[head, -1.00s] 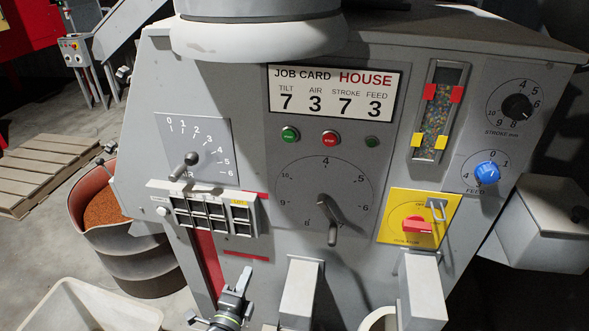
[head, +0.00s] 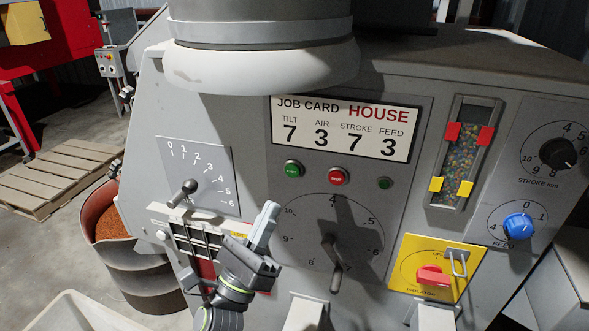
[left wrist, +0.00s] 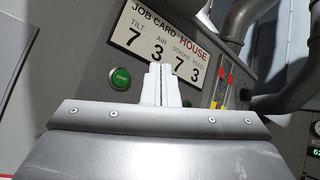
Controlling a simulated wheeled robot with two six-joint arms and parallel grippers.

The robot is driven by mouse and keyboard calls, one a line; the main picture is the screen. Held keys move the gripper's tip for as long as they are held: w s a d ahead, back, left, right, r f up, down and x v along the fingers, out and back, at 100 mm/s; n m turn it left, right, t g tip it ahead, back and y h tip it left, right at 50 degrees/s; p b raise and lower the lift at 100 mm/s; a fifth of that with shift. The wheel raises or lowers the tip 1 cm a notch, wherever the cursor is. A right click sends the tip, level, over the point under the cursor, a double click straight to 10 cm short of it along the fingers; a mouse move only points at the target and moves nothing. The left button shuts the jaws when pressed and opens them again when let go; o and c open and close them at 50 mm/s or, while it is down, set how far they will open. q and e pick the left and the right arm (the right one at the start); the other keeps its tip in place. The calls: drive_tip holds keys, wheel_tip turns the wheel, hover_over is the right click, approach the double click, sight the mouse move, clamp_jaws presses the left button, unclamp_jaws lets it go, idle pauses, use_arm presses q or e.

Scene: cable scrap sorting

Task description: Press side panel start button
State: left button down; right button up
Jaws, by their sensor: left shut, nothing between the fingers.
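The green start button (head: 293,169) is on the machine's front panel, below the job card. It also shows in the left wrist view (left wrist: 121,78), left of my fingertips. A red stop button (head: 338,176) sits to its right, and a smaller green button (head: 385,183) farther right. My left gripper (head: 265,226) is shut and empty, below and a little left of the start button and apart from it in the picture. In the left wrist view the shut fingers (left wrist: 161,84) point up toward the job card and hide the stop button. My right gripper is not in view.
The job card (head: 342,128) is above the buttons. A large dial with a lever (head: 333,250) is below them. An air lever (head: 183,191) is at left. A yellow isolator plate (head: 409,283) and blue feed knob (head: 518,226) are at right.

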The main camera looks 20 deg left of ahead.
sight(292, 170)
use_arm(q)
drive_tip(key=shift+w+d+b, duration=0.1)
drive_tip(key=shift+w+b, duration=1.6)
drive_tip(key=shift+w, duration=2.75)
drive_tip(key=shift+w+b, duration=0.35)
drive_tip(key=shift+w, duration=0.05)
